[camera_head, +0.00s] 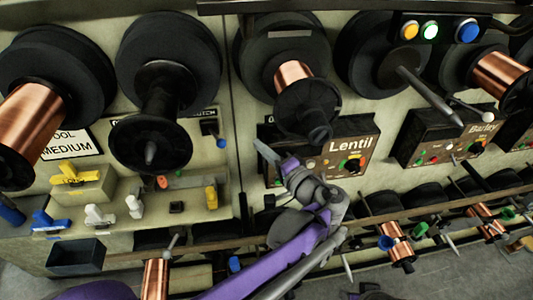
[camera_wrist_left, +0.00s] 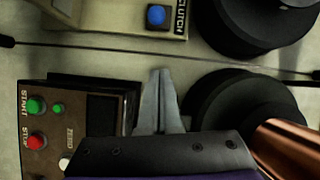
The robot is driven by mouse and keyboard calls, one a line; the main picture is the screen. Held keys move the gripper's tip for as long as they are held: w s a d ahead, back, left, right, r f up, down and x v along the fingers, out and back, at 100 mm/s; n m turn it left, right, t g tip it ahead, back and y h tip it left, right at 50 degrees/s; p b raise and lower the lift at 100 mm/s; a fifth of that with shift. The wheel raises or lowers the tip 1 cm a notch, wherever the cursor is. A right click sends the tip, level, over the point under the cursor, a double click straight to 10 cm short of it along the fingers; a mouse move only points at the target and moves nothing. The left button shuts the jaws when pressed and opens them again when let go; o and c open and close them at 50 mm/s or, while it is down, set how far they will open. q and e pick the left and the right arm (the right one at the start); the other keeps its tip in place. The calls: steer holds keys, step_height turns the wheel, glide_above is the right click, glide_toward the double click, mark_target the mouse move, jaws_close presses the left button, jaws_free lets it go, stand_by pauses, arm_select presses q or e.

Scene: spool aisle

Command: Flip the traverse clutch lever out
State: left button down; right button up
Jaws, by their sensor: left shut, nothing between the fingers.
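The traverse clutch lever (camera_head: 221,143) has a blue tip and sits on a small dark mount at the right end of a pale panel. In the left wrist view the blue tip (camera_wrist_left: 156,15) shows at the top, beside a plate reading "CLUTCH". My left gripper (camera_head: 262,150) is to the right of the lever, in front of the Lentil panel, apart from the lever. In the left wrist view its grey fingers (camera_wrist_left: 160,85) are together and empty, pointing toward the lever's side. My right gripper is not in view.
The Lentil control box (camera_head: 345,148) is close beside my left gripper; its green and red buttons (camera_wrist_left: 36,105) show in the left wrist view. A black spool (camera_head: 155,115) stands left of the lever. A copper-wound spool (camera_head: 296,85) is above my gripper. A dark tray (camera_head: 77,257) is lower left.

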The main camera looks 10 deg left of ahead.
mark_target(216, 137)
arm_select(q)
steer(key=w+a+f, duration=0.1)
steer(key=a, duration=0.6)
steer(key=shift+w, duration=0.4)
steer(key=shift+s+a+m+t+h, duration=0.2)
steer(key=shift+s+m+t+h, duration=0.1)
steer(key=shift+t+h, duration=0.1)
